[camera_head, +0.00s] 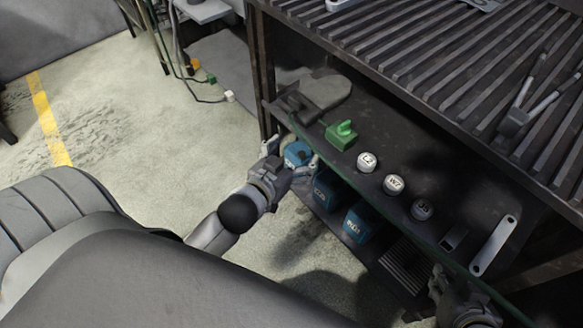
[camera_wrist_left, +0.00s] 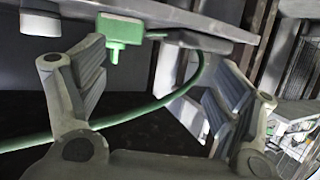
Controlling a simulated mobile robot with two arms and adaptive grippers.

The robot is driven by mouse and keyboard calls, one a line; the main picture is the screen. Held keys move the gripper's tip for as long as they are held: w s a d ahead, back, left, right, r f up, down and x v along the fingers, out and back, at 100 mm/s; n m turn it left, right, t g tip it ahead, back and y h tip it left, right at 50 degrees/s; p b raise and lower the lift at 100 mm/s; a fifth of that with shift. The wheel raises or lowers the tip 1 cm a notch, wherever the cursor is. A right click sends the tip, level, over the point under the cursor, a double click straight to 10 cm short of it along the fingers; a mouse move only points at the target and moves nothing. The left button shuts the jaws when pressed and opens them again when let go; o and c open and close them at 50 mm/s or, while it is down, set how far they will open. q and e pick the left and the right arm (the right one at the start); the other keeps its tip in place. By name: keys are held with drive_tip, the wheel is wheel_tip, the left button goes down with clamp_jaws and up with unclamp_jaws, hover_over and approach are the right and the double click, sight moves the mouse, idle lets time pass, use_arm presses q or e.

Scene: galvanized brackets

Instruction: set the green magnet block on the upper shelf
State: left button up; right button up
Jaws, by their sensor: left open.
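The green magnet block (camera_head: 341,134), with a raised grip on top, sits on the dark shelf (camera_head: 300,124) under the slatted top. My left gripper (camera_head: 293,160) is open at the shelf's front edge, short of the block and apart from it. A blue box (camera_head: 297,152) shows between its fingers; I cannot tell its depth. In the left wrist view, the open fingers (camera_wrist_left: 155,98) have the green block (camera_wrist_left: 119,32) beyond them, towards the top left. My right gripper (camera_head: 455,300) is partly visible at the bottom right; its jaws are unclear.
A metal bracket (camera_head: 494,245) lies at the right. Blue boxes (camera_head: 357,222) stand lower down. The slatted top (camera_head: 420,50) overhangs.

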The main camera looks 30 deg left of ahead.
use_arm(q)
drive_tip(key=s+d+f+m+g+h, duration=0.1)
drive_tip(key=s+d+g, duration=0.4)
drive_tip(key=s, duration=0.5)
drive_tip(key=shift+s+d+f+m+g+h, duration=0.2)
drive_tip(key=shift+s+f+m+g+h, duration=0.15)
drive_tip(key=shift+f+m+g, duration=0.15)
